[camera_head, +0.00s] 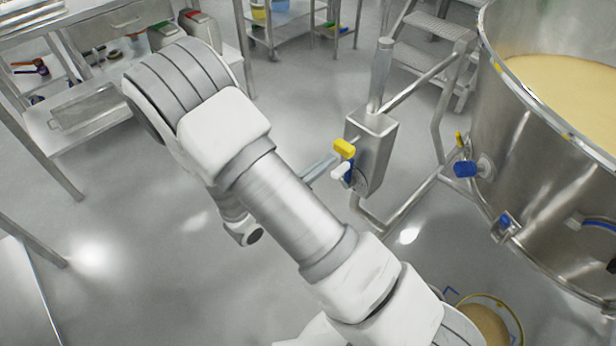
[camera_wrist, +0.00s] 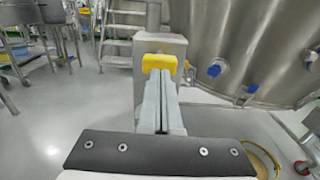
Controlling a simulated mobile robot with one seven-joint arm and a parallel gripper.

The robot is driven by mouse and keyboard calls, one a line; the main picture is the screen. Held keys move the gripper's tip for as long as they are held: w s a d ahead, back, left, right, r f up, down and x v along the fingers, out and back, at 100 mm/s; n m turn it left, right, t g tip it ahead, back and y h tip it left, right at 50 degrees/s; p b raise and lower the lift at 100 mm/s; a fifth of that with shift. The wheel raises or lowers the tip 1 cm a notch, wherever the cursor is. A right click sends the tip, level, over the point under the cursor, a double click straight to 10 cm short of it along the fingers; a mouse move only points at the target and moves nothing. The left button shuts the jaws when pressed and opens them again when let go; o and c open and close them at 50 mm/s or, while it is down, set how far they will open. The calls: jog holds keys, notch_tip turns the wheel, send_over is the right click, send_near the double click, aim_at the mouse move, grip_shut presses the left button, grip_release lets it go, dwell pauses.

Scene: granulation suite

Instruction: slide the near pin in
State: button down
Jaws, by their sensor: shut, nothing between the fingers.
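A yellow pin handle (camera_head: 344,149) sticks out of the near side of a grey metal block (camera_head: 372,135) on a tubular frame. It also shows in the wrist view (camera_wrist: 159,63), straight ahead of my fingertips, with the block (camera_wrist: 160,47) behind it. How deep the pin sits in the block is hidden. My gripper (camera_head: 334,160) is shut and empty, its fingers (camera_wrist: 160,84) pointing at the yellow handle. The tips are at or very close to the handle; I cannot tell whether they touch.
A large steel vessel (camera_head: 545,150) of pale powder stands at the right, with blue knobs (camera_head: 465,169) on its wall. A round container (camera_head: 487,325) is on the floor at the lower right. Steps (camera_head: 435,30) stand behind, a bench (camera_head: 90,120) at the left. The floor between is clear.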

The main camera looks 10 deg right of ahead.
aim_at(340, 150)
jog(key=shift+x, duration=1.05)
jog(key=shift+x, duration=1.55)
jog(key=shift+r, duration=0.1)
